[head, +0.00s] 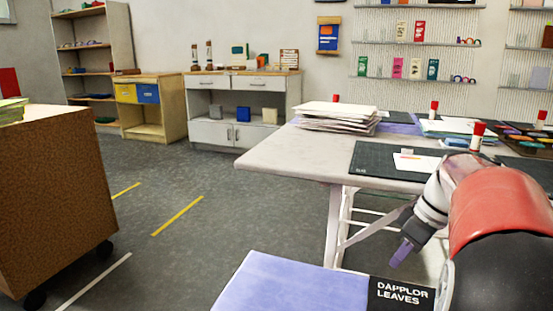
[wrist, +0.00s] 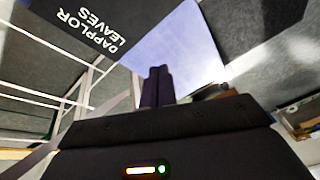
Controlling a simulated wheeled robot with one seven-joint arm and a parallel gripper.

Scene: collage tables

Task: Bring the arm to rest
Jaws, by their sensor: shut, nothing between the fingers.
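My arm, with a red and black link, comes in from the right in the head view. My gripper (head: 401,254) hangs at its end, pointing down and to the left, in front of the white table's legs. Its dark fingers are together and hold nothing. In the wrist view my gripper (wrist: 158,75) shows as two dark fingers side by side, with a lavender surface beyond them. The fingers look apart from any object.
A lavender surface (head: 285,285) with a "DAPPLOR LEAVES" label (head: 402,294) lies below. The white table (head: 295,155) bears paper stacks (head: 335,117), a dark mat (head: 375,162) and glue sticks. A brown wheeled cabinet (head: 55,200) stands left. The grey floor between is clear.

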